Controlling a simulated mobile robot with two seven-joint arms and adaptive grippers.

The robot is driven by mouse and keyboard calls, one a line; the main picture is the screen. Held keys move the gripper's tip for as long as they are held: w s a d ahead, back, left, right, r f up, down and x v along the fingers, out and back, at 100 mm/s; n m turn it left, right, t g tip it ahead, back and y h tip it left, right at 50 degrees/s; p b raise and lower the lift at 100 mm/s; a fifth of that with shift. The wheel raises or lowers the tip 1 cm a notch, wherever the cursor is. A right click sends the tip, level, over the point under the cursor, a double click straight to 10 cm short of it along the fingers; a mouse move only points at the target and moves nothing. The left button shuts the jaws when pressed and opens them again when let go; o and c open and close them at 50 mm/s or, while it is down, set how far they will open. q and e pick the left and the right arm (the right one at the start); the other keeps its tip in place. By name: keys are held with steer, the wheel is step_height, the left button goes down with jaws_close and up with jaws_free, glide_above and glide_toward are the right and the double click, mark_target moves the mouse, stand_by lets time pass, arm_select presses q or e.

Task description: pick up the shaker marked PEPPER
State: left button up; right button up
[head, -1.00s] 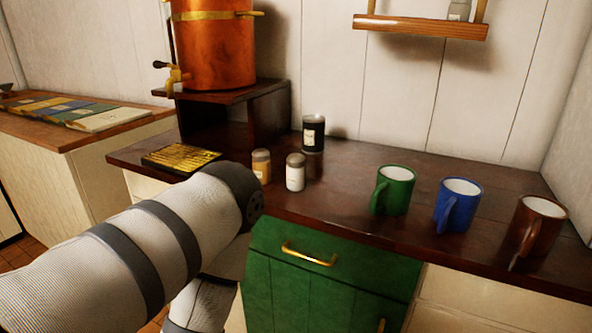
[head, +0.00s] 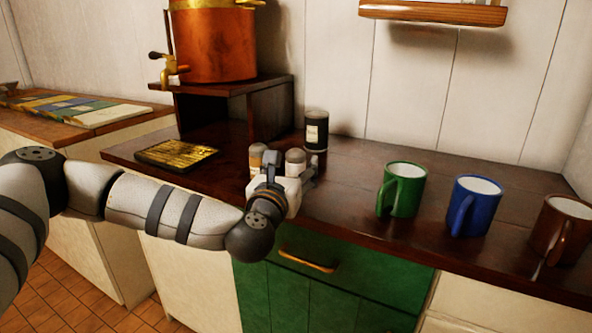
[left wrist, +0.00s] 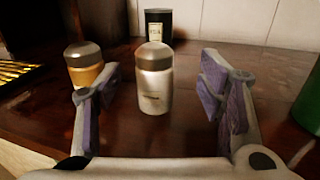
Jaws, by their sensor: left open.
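Two shakers with grey caps stand on the dark counter. A white-bodied shaker (left wrist: 155,82) stands upright between the fingers of my left gripper (left wrist: 158,92) in the left wrist view, a little beyond them and untouched. Its label is too small to read. An amber-bodied shaker (left wrist: 84,66) stands to its left, just beyond the left finger; no marking on it can be read. In the head view my left gripper (head: 283,172) is open at the counter's front edge and hides most of both shakers; the white one's cap (head: 295,157) and the amber one's top (head: 257,153) show.
A dark canister (head: 316,131) stands behind the shakers. A flat tin (head: 176,154) lies to the left, below a copper urn (head: 214,45) on a wooden stand. Green (head: 402,189), blue (head: 474,205) and brown (head: 562,229) mugs stand right. Counter between shakers and green mug is clear.

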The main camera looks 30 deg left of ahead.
mark_target(293, 161)
arm_select(q)
steer(key=x, duration=0.6)
steer(key=shift+a, duration=0.3)
steer(key=c, duration=1.4)
steer(key=shift+o, duration=0.2)
